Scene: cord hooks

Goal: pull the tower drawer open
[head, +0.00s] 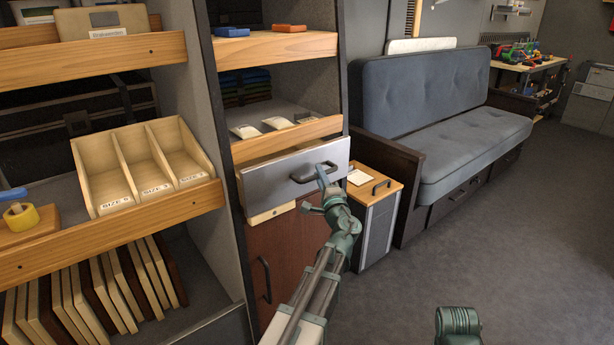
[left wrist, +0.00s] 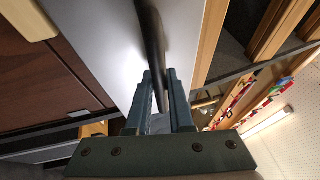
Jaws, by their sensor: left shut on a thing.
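The tower drawer (head: 265,184) has a grey front and sits below the tower's open shelves. Its front stands a little forward of the wooden shelf lip above it. The dark bar handle (head: 300,178) is on the front. My left gripper (head: 322,180) is at the right part of this handle and shut on it. In the left wrist view, the two fingers (left wrist: 159,88) are at the dark handle (left wrist: 152,35), against the pale drawer front (left wrist: 105,45). My right gripper is out of view; only a green part of my right arm shows at the bottom.
A reddish-brown cupboard door (head: 288,255) is under the drawer. A small grey cabinet (head: 378,225) with a wooden top stands close right of the drawer, beside the blue sofa (head: 435,120). The grey floor (head: 500,235) at right is clear.

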